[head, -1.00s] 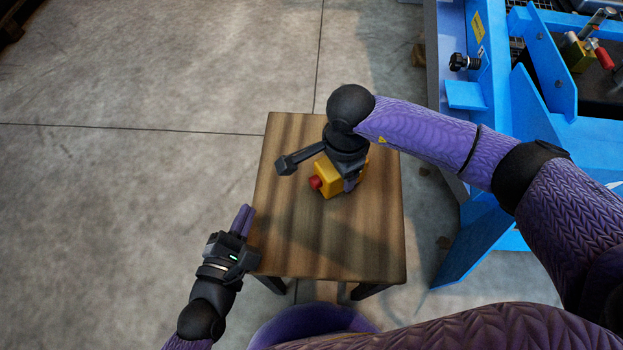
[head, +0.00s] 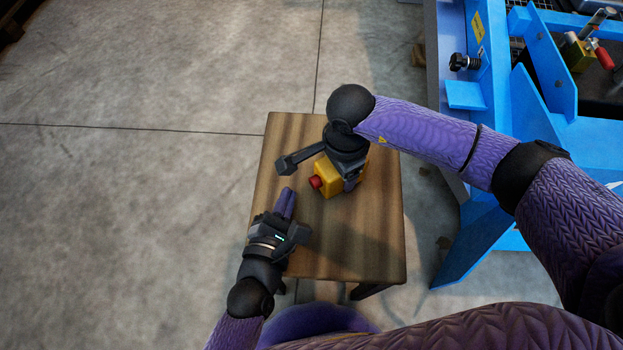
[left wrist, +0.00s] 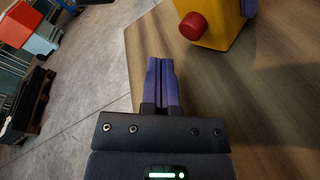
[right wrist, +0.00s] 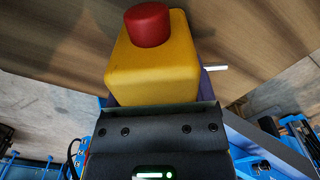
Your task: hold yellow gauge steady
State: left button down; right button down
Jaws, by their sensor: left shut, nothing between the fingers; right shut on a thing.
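The yellow gauge (head: 330,182) is a yellow block with a red knob, over the wooden table (head: 345,250). My right gripper (head: 350,182) is shut on it from above; the hand hides part of the block. In the right wrist view the yellow gauge (right wrist: 155,72) sits between the fingers with its red knob pointing away. My left gripper (head: 286,203) is shut and empty over the table's left part, a little left of and nearer than the gauge. In the left wrist view its fingers (left wrist: 162,82) are together, and the gauge (left wrist: 222,28) is ahead to the right, apart from them.
A blue steel frame (head: 480,180) stands right of the table, with another yellow part with a red end (head: 583,52) on it. The near part of the tabletop is bare. Concrete floor lies open to the left.

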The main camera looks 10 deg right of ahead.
pick_arm(q)
jog(key=shift+w+d, duration=0.25)
jog(key=shift+d, duration=0.5)
dwell(1.5)
jog(key=shift+w+d, duration=0.15)
jog(key=shift+d, duration=0.25)
jog(key=shift+w+d, duration=0.2)
jog(key=shift+d, duration=0.35)
dwell(0.6)
jog(key=shift+a, duration=0.1)
jog(key=shift+s+a, duration=0.35)
jog(key=shift+a, duration=0.5)
jog(key=shift+s+a, duration=0.25)
jog(key=shift+a, duration=0.55)
jog(key=shift+s+a, duration=0.3)
jog(key=shift+a, duration=0.5)
jog(key=shift+s+a, duration=0.25)
jog(key=shift+a, duration=0.55)
